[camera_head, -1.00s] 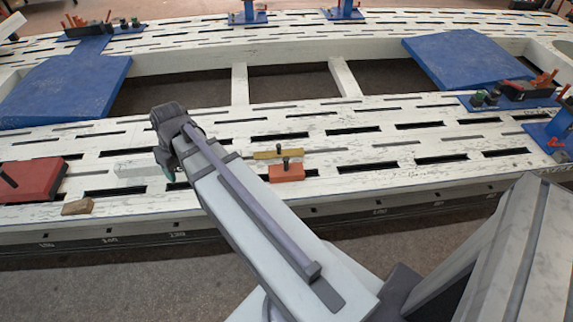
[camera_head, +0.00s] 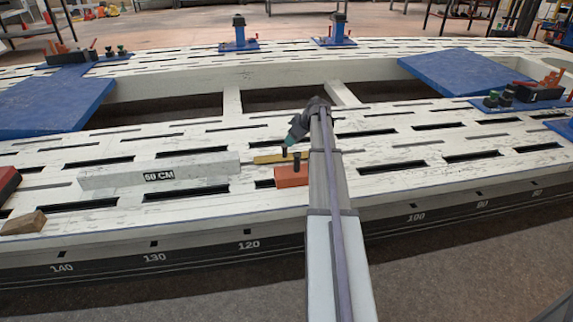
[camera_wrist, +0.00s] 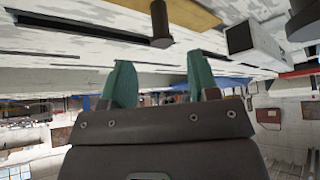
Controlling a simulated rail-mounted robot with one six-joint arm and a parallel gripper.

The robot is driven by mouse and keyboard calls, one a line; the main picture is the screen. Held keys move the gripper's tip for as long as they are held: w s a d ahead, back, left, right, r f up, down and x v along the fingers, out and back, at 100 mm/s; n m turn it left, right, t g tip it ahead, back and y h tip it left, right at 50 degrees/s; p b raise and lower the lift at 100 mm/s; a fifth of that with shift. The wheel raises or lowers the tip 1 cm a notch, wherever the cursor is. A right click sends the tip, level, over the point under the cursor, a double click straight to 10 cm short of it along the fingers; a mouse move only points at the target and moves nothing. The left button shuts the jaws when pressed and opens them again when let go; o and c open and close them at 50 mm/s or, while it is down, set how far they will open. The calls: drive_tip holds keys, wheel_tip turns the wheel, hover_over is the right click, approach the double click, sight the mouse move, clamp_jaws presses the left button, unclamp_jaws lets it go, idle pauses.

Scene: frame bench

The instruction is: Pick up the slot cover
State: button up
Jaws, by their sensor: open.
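A flat yellow piece (camera_head: 270,158) lies along the slot rows of the white frame; I take it to be the slot cover, though this is not certain. Its right part is hidden behind my arm. An orange block (camera_head: 291,177) with a dark knob sits just in front of it, partly behind my arm. My gripper (camera_head: 289,141) is above and just behind the yellow piece, tilted down. In the wrist view its green fingers (camera_wrist: 161,82) are apart with nothing between them. The yellow piece (camera_wrist: 190,12) shows at the top of that view, beyond the fingertips.
A grey bar marked 50 CM (camera_head: 205,171) lies left of the yellow piece. A wooden block (camera_head: 24,223) and a red block (camera_head: 8,181) are at the far left. Blue plates (camera_head: 465,76) bridge the frame rails. Open slots and bare white surface lie to the right.

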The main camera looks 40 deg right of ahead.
sight(285, 147)
drive_tip(key=b+x, duration=0.1)
drive_tip(key=x, duration=0.2)
drive_tip(key=shift+s+d+f, duration=0.1)
drive_tip(key=shift+s, duration=0.1)
drive_tip(key=shift+w+f, duration=0.15)
drive_tip(key=shift+w, duration=0.05)
drive_tip(key=b+x, duration=0.5)
drive_tip(key=shift+f, duration=0.15)
drive_tip(key=shift+r, duration=0.25)
clamp_jaws()
